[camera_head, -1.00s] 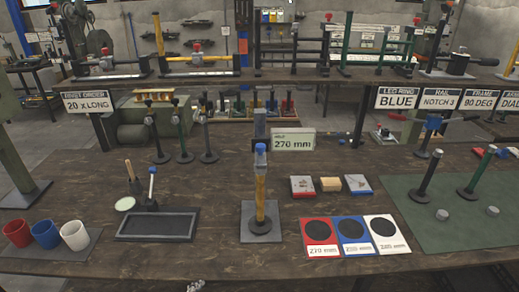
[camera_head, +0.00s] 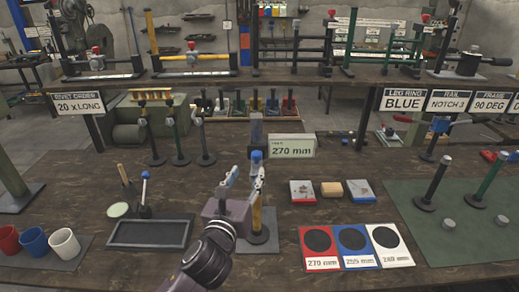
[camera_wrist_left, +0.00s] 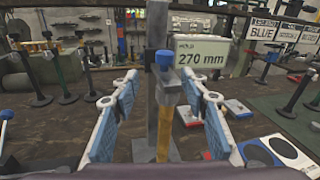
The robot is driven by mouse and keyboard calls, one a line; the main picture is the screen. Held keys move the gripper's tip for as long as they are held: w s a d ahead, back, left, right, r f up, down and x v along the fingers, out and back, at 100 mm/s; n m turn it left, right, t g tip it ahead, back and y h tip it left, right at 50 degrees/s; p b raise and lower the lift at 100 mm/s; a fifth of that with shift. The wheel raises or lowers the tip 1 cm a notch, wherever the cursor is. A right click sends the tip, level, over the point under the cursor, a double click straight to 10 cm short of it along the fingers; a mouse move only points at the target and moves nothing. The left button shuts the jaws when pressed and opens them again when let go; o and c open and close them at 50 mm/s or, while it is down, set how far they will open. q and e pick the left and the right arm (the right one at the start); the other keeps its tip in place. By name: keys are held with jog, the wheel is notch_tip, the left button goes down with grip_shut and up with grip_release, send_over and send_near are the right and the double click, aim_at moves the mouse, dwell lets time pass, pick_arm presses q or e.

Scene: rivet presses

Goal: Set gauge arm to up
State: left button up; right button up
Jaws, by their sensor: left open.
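My left gripper (camera_head: 243,182) is open and empty at the gauge, partly hiding the yellow arm in the head view. In the left wrist view, the yellow arm (camera_wrist_left: 165,122) and blue knob (camera_wrist_left: 165,60) appear between its two spread fingers (camera_wrist_left: 160,108). I cannot tell whether either finger touches it. My right gripper is not in view.
A dark tray (camera_head: 150,233) and a small blue-topped lever (camera_head: 145,188) stand left of the gauge. Red, blue and white cards (camera_head: 353,247) lie to the right, with small blocks (camera_head: 331,189) behind them. Several dark posts (camera_head: 179,140) stand at back left.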

aim_at(255, 157)
pick_arm(q)
jog(key=shift+w+d+r+m, duration=0.15)
jog(key=shift+d+r+m, duration=0.05)
jog(key=shift+r+m, duration=0.2)
jog(key=shift+w+d+r+m, duration=0.15)
jog(key=shift+r+m, duration=0.15)
jog(key=shift+r, duration=0.15)
jog(key=shift+p+x, duration=0.6)
jog(key=shift+x, duration=3.15)
jog(key=shift+d+r, duration=0.1)
jog(key=shift+s, duration=0.1)
grip_shut()
